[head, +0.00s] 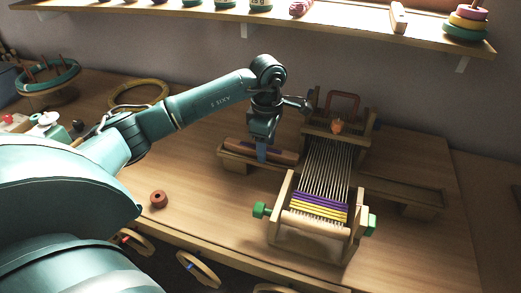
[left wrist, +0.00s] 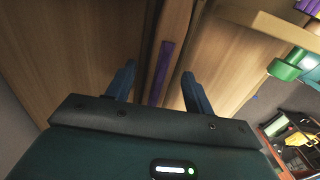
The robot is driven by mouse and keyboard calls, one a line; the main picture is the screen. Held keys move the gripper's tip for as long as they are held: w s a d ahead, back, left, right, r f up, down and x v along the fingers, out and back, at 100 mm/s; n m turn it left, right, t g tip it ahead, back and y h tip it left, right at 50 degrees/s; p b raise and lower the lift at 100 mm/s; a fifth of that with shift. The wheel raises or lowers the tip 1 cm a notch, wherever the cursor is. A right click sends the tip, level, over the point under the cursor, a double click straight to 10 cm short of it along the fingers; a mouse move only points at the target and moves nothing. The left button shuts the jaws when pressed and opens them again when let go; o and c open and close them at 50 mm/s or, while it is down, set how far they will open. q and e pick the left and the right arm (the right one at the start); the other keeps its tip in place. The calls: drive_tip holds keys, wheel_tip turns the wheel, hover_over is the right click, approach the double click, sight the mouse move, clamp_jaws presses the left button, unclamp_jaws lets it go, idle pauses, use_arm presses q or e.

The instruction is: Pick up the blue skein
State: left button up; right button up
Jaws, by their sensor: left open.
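My left gripper (head: 262,152) is open and points down over the wooden shuttle tray left of the loom. In the left wrist view, its two dark blue fingers stand apart on either side of a purple-blue strip (left wrist: 162,72) on a brown wooden piece. I cannot tell whether this strip is yarn, or whether the fingers touch anything. I cannot make out a blue skein for sure in either view. My right gripper is not in view.
The wooden loom (head: 325,185) with green knobs stands right of my left gripper. A shelf (head: 330,28) runs along the wall above. A reddish-brown spool (head: 158,199) and a yellow hoop (head: 138,95) lie on the table. Bare wood shows left of the loom.

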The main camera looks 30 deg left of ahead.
use_arm(q)
drive_tip(key=shift+f, duration=0.15)
drive_tip(key=c, duration=1.1)
